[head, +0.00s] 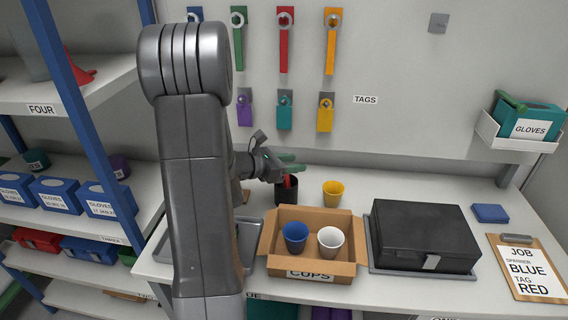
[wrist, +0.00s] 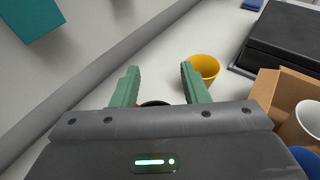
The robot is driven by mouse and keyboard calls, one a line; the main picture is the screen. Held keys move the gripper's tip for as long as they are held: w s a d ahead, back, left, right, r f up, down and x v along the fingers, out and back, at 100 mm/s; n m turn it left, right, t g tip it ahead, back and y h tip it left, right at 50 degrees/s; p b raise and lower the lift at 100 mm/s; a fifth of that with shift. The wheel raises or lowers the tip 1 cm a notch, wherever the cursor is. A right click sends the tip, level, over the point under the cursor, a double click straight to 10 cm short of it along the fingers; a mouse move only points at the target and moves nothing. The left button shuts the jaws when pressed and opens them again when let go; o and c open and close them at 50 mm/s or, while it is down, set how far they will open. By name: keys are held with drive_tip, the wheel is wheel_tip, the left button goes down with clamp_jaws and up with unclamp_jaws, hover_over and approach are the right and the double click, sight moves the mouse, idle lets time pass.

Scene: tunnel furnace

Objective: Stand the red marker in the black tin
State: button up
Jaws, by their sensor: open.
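The black tin (head: 287,193) stands on the bench behind the cardboard box. The red marker (head: 289,181) shows as a small red piece at the tin's mouth, just under my fingers; its lower part is hidden and its exact tilt is hard to tell. My gripper (head: 294,164) is just above the tin with its green fingers apart. In the wrist view my gripper (wrist: 160,70) has its two fingers spread on either side of the tin's dark rim (wrist: 155,103), which is mostly hidden by the gripper body.
A yellow cup (head: 333,194) stands right of the tin. The cardboard box (head: 345,270) in front holds a blue cup (head: 295,236) and a white cup (head: 330,241). A black case (head: 424,232) is to the right. Tags and spanners hang on the wall behind.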

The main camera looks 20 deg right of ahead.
drive_tip(key=b+v, duration=0.1)
drive_tip(key=v, duration=1.2)
drive_tip(key=shift+a, duration=0.35)
drive_tip(key=shift+d, duration=0.1)
drive_tip(key=p+x, duration=0.1)
drive_tip(key=x, duration=1.2)
drive_tip(key=shift+d+r+p, duration=0.35)
drive_tip(key=shift+f, duration=0.2)
